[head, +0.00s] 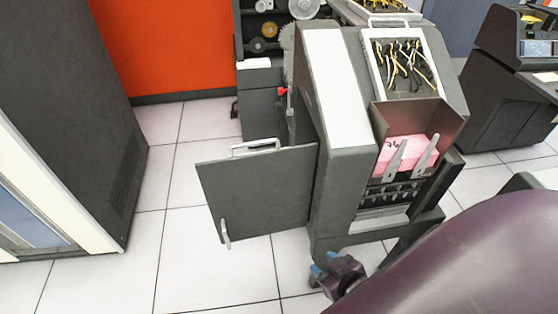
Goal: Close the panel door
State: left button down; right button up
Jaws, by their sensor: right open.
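The panel door (257,195) is a flat dark grey panel swung out to the left of the grey punch card machine (340,140). It stands open, its right edge at the machine's side. A light handle (225,234) shows near its lower left corner. My right gripper (323,266) has blue fingertips and is open and empty. It shows low in the view, below and right of the door's lower right corner, near the machine's base, and appears apart from the door. My left gripper is not in view.
A pale bar handle (256,146) shows at the door's top edge. A tall dark cabinet (65,100) stands at the left, with white floor tiles free between it and the door. Another dark machine (510,80) stands at the right. Pink cards (408,153) sit in the machine's tray.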

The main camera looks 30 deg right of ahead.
aim_at(255, 194)
jog(key=z, duration=0.75)
jog(key=k+l, duration=0.45)
